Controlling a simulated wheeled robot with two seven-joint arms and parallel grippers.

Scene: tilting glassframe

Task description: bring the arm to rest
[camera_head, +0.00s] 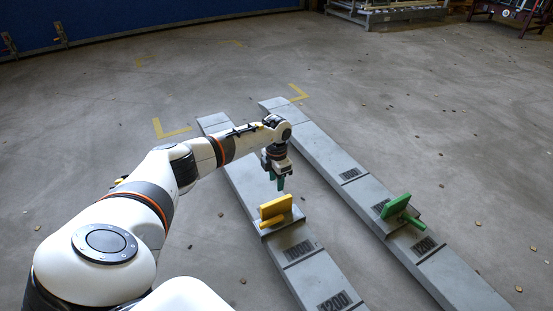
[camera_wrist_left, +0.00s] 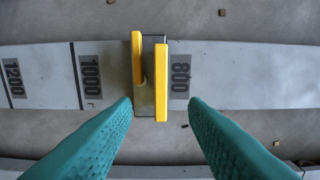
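My left arm reaches in from the left in the head view. Its gripper (camera_head: 280,183) points down above the left grey beam (camera_head: 240,168), just behind the yellow stop (camera_head: 276,208). In the left wrist view, the two teal fingers (camera_wrist_left: 162,103) are spread wide with nothing between the tips. The yellow stop (camera_wrist_left: 161,80) stands on the beam ahead of them, between the marks 800 and 1000, apart from the fingers. My right gripper is in neither view.
A second grey beam (camera_head: 325,152) lies to the right and carries a green stop (camera_head: 397,207). Yellow corner marks (camera_head: 172,130) are on the floor. A blue wall (camera_head: 130,15) and racks (camera_head: 385,10) stand far back. The concrete floor around has small scattered debris.

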